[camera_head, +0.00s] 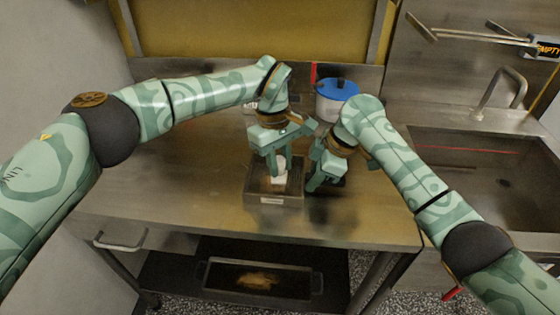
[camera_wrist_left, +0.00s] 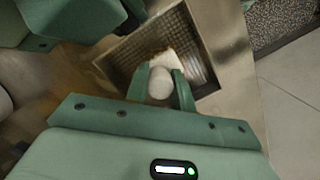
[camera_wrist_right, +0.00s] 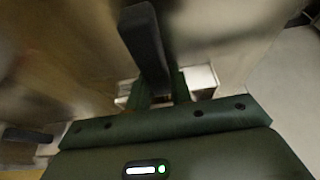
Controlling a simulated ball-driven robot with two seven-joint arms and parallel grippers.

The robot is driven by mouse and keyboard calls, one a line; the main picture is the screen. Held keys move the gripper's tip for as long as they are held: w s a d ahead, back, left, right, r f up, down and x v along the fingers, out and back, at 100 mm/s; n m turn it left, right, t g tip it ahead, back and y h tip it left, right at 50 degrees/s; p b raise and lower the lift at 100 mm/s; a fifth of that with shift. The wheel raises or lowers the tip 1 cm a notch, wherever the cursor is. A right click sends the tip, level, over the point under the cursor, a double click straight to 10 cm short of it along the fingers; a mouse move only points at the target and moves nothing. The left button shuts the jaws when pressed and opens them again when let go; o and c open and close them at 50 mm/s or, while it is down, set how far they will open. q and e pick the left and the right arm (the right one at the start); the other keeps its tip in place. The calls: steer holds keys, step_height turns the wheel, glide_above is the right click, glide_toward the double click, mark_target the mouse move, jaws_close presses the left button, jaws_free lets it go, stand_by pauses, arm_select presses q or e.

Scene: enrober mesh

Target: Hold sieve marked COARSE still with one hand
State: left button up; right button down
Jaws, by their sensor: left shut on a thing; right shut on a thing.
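A shallow metal sieve (camera_head: 258,196) with a mesh floor sits on the steel table; a pale label is on its front wall, too small to read. The mesh shows in the left wrist view (camera_wrist_left: 204,52). My left gripper (camera_head: 280,168) is shut on a white, rounded-ended piece (camera_wrist_left: 160,84), held over the sieve, with brown matter beside it. My right gripper (camera_head: 325,178), just right of the sieve, is shut on a dark bar (camera_wrist_right: 145,45). I cannot tell whether this bar belongs to the sieve.
A pot with a blue lid (camera_head: 337,86) stands behind my right gripper. A sink (camera_head: 480,180) is at the right. A dark tray (camera_head: 225,278) with tan matter is on the shelf below. The table's left side is clear.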

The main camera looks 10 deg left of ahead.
arm_select(q)
steer(key=shift+a, duration=1.7)
steer(key=shift+d+r, duration=0.1)
steer(key=shift+d, duration=1.95)
steer(key=shift+a, duration=2.05)
step_height(320, 180, up, 6)
steer(key=shift+f, duration=0.1)
